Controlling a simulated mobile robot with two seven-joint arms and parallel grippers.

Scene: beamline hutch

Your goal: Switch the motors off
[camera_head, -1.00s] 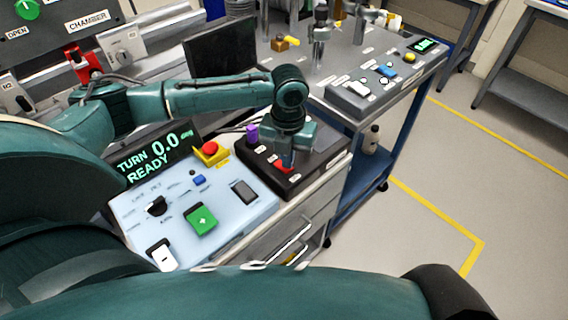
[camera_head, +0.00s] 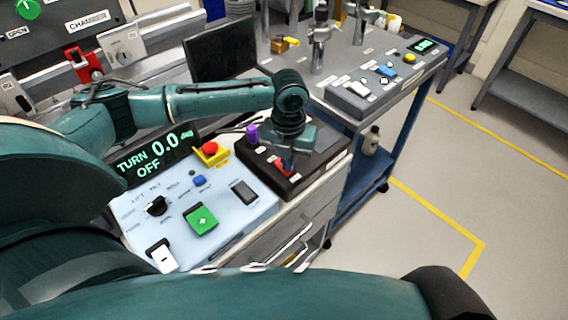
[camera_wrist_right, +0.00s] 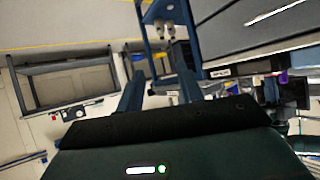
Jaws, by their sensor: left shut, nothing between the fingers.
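A black switch box (camera_head: 312,176) stands at the right end of the bench, with a purple knob (camera_head: 252,133) and a red switch (camera_head: 276,164) on it. My left gripper (camera_head: 287,170) points down at the red switch, shut and empty; it partly hides the switch, and I cannot tell whether it touches. The display (camera_head: 152,155) behind the pale blue panel (camera_head: 228,222) reads "TURN 0.0 deg" and "OFF". My right gripper (camera_wrist_right: 160,92) shows in the right wrist view with its fingers apart and nothing between them.
The panel carries a red emergency button on a yellow base (camera_head: 211,151), a green button (camera_head: 201,220), a black knob (camera_head: 156,206) and a white rocker (camera_head: 161,257). A blue cart (camera_head: 372,148) with another control box (camera_head: 372,90) stands beyond. The floor at right is clear.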

